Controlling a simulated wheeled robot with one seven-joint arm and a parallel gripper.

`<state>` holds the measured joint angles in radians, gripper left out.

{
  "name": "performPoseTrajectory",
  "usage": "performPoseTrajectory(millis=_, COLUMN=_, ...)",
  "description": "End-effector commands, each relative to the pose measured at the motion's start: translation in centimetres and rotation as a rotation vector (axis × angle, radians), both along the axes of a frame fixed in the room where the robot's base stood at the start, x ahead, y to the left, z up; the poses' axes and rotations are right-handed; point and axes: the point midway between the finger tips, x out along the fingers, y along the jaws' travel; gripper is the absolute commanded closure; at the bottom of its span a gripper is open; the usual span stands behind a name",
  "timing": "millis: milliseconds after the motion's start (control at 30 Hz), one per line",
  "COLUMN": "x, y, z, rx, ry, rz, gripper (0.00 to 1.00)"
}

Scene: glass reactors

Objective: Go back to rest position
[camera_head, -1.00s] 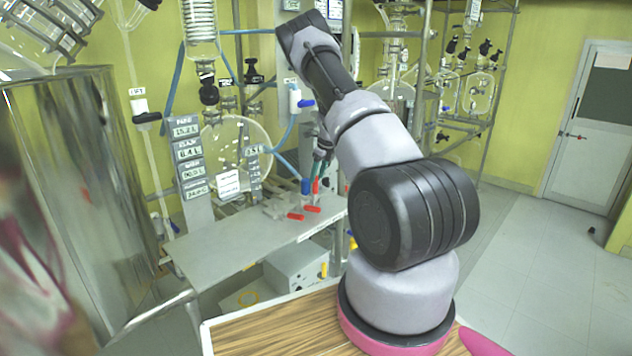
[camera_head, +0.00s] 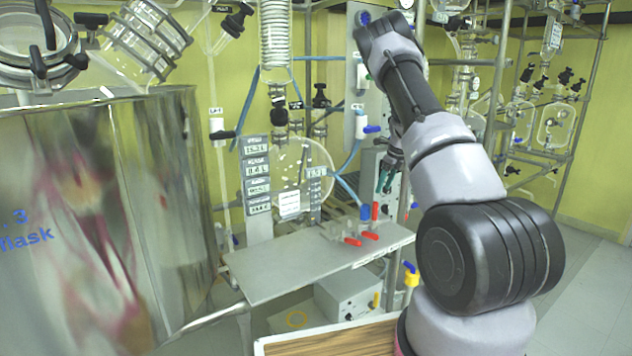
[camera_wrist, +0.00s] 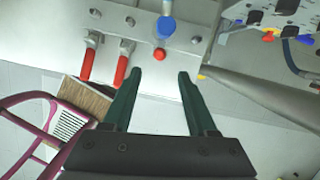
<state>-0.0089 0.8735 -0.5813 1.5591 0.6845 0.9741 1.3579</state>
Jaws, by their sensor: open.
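My gripper (camera_wrist: 158,100) is open and empty in the wrist view, its two green fingers apart. It also shows small in the head view (camera_head: 386,178), hanging from my raised arm above the right end of the grey metal shelf (camera_head: 290,262). Beyond the fingers in the wrist view are two red-handled valves, one of them the left red handle (camera_wrist: 88,64), and a blue knob (camera_wrist: 165,27). They appear apart from the fingers.
A large shiny steel vessel (camera_head: 110,220) fills the left. A round glass flask (camera_head: 300,170) stands behind the shelf among hoses and label plates. A metal post (camera_wrist: 255,93) is right of my gripper in the wrist view. Floor at the right (camera_head: 590,290) is clear.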

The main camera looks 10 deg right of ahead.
Motion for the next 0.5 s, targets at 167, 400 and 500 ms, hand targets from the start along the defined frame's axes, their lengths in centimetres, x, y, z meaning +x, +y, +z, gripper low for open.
performPoseTrajectory(millis=167, x=-0.5, y=1.0, z=2.6, rx=0.001, ry=-0.029, rz=0.058, gripper=0.42)
performPoseTrajectory(millis=400, x=-4.3, y=6.0, z=12.7, rx=-0.021, ry=-0.153, rz=0.362, gripper=0.42)
performPoseTrajectory(millis=500, x=-6.9, y=8.5, z=16.9, rx=-0.049, ry=-0.214, rz=0.524, gripper=0.42)
